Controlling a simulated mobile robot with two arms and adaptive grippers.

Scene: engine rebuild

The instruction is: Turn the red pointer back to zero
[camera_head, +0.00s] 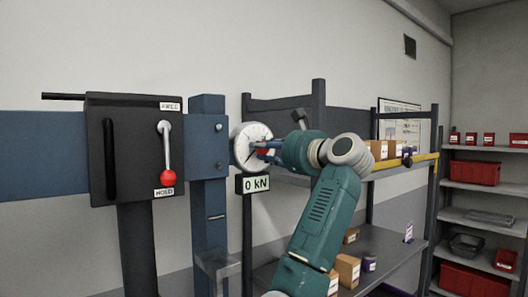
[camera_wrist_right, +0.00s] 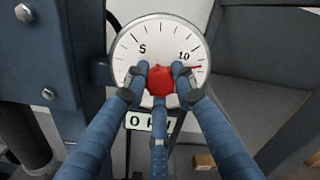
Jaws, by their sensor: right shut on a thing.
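The round white dial gauge (camera_head: 240,137) is mounted beside the blue post; its face also shows in the right wrist view (camera_wrist_right: 160,38), with a "10" mark at upper right. The tip of the red pointer (camera_wrist_right: 196,67) lies at the right of the face, a little past the "10". My right gripper (camera_head: 265,148) reaches the dial from the right. In the right wrist view (camera_wrist_right: 160,85) its fingers are shut around the red knob (camera_wrist_right: 161,81) at the dial's middle. The fingers and knob hide the lower face, and I cannot see the zero mark. My left gripper is out of view.
A display reading "0 kN" (camera_head: 257,184) sits under the dial. To the left, a dark lever box (camera_head: 130,130) has its red-balled lever (camera_head: 168,176) down at HOLD. Shelves with small boxes (camera_head: 348,268) and red bins (camera_head: 475,173) stand to the right.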

